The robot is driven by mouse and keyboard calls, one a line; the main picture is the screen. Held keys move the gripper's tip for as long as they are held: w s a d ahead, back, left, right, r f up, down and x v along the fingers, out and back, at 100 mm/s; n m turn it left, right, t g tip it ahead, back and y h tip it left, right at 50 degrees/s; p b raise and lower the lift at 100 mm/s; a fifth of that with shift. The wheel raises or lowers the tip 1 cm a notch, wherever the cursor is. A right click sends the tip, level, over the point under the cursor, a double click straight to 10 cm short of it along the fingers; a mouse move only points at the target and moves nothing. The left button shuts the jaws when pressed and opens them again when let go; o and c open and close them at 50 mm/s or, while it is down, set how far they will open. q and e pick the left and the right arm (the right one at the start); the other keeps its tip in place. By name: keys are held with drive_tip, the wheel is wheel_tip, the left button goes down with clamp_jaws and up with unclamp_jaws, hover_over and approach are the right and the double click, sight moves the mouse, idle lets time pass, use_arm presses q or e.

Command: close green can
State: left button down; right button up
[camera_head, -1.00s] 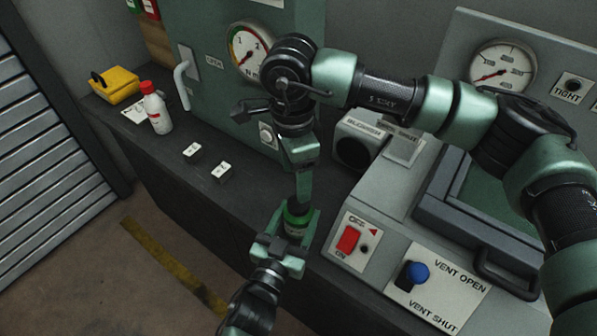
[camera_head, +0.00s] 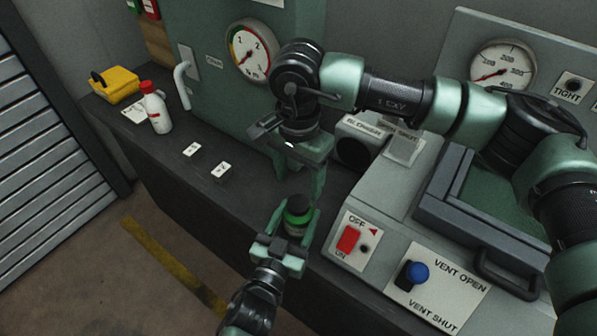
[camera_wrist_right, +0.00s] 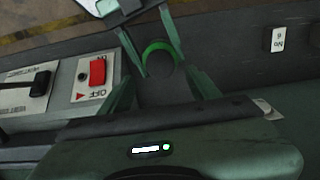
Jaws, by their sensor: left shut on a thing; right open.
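The green can (camera_head: 298,224) stands upright between the fingers of my left gripper (camera_head: 297,212), which is shut on it from the front. Its top is dark with a bright green ring. The can also shows in the right wrist view (camera_wrist_right: 160,48) as a green ring around a dark disc. I cannot tell whether that disc is a lid or the inside. My right gripper (camera_head: 298,190) is open, pointing down just above the can, with its fingers spread to either side of the top. Its fingers also show in the wrist view (camera_wrist_right: 160,76).
To the right, a panel holds a red switch (camera_head: 348,238) and a blue-knobbed vent lever (camera_head: 419,272). Two small labelled blocks (camera_head: 221,172), a white bottle with red cap (camera_head: 156,111) and a yellow box (camera_head: 114,85) are on the dark bench (camera_head: 168,165).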

sight(299, 202)
wheel_tip(299, 202, down, 7)
drive_tip(key=shift+r, duration=0.2)
clamp_jaws()
drive_tip(key=m, duration=0.3)
drive_tip(key=shift+m, duration=0.4)
drive_tip(key=m, duration=0.8)
drive_tip(key=shift+m, duration=0.3)
drive_tip(key=m, duration=0.5)
drive_tip(key=shift+m, duration=0.3)
drive_tip(key=shift+o, duration=0.7)
unclamp_jaws()
